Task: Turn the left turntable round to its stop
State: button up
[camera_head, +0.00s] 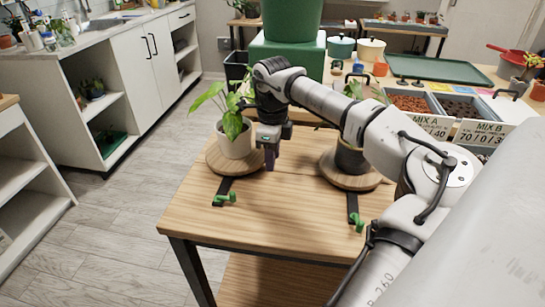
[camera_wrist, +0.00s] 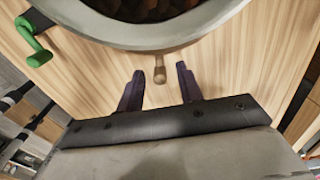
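The left turntable (camera_head: 214,162) is a round wooden disc on the table, bearing a white pot (camera_head: 236,143) with a leafy green plant. In the wrist view the pot's pale rim (camera_wrist: 150,41) and dark soil show at the top. A small wooden peg (camera_wrist: 159,71) sticks out below the rim. My gripper (camera_head: 270,160) points down at the right side of the left turntable. Its two dark fingers are apart, with the peg between their tips and gaps visible on both sides. The disc's edge is hard to make out in the wrist view.
A black strip with a green catch (camera_head: 226,198) runs forward from the left turntable; the catch also shows in the wrist view (camera_wrist: 38,45). The right turntable (camera_head: 346,180) bears a dark pot (camera_head: 350,158), partly behind my arm. The table's front (camera_head: 280,225) is clear.

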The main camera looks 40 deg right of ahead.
jog(key=shift+c, duration=0.5)
grip_shut()
